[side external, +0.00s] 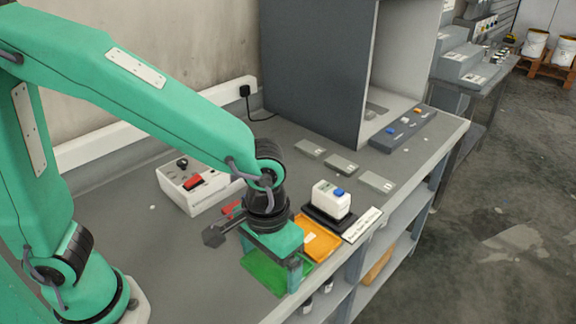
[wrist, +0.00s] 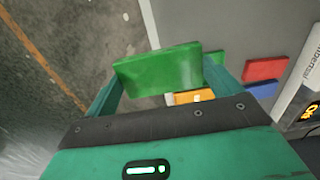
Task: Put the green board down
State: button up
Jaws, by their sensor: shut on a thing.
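The green board (wrist: 158,70) is a flat slab between the two fingers of my gripper (wrist: 165,80) in the wrist view. My gripper is shut on it. In the side view, a green flat piece (side external: 264,270) shows under my gripper (side external: 281,272), near the front edge of the grey bench (side external: 222,257). The wrist and one finger hide part of it. I cannot tell whether the board touches the bench top.
An orange flat piece (side external: 321,238) lies beside the green one. A white box with a red switch (side external: 190,184) is at the left. A grey booth (side external: 320,80) stands at the back.

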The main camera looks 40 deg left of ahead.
jog(key=w+a+f, duration=0.2)
jog(key=w, duration=0.1)
jog(key=w+a+f, duration=0.2)
jog(key=w, duration=0.1)
jog(key=w+a+f, duration=0.2)
jog(key=w+a, duration=0.1)
jog(key=shift+f, duration=0.4)
jog(key=shift+f, duration=0.15)
jog(key=shift+f, duration=1.85)
jog(key=shift+f, duration=0.6)
jog(key=o, duration=0.7)
jog(key=shift+r, duration=0.1)
